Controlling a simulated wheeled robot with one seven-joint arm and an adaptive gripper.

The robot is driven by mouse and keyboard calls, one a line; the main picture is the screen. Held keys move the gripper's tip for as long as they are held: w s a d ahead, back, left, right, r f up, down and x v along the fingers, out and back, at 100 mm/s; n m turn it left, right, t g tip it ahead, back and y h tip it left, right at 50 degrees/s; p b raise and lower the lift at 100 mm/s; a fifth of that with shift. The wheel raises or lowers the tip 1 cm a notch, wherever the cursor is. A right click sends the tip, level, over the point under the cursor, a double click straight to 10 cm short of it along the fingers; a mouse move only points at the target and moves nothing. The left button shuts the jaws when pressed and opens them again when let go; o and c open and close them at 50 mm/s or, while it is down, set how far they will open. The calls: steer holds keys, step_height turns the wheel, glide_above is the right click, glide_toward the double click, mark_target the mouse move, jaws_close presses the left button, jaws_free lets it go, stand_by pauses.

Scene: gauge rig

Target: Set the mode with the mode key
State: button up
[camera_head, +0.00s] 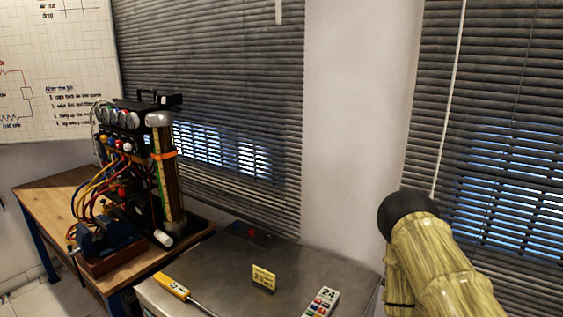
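A small white handset (320,303) with coloured keys lies on the grey metal top at the bottom of the picture. It has a dark marking on its upper part that looks like "24" or "2A". Its lower end is cut off by the frame edge. The keys are too small for me to tell which one is the mode key. A small yellow sign (264,277) with dark print, seemingly a number, stands left of the handset. My gripper is not in view.
A yellow-handled tool (172,286) with a thin shaft lies left of the sign. A gauge rig (140,170) with hoses stands on a wooden bench (48,199) at left, beside a blue vise (103,240). Blinds (225,90) cover the windows.

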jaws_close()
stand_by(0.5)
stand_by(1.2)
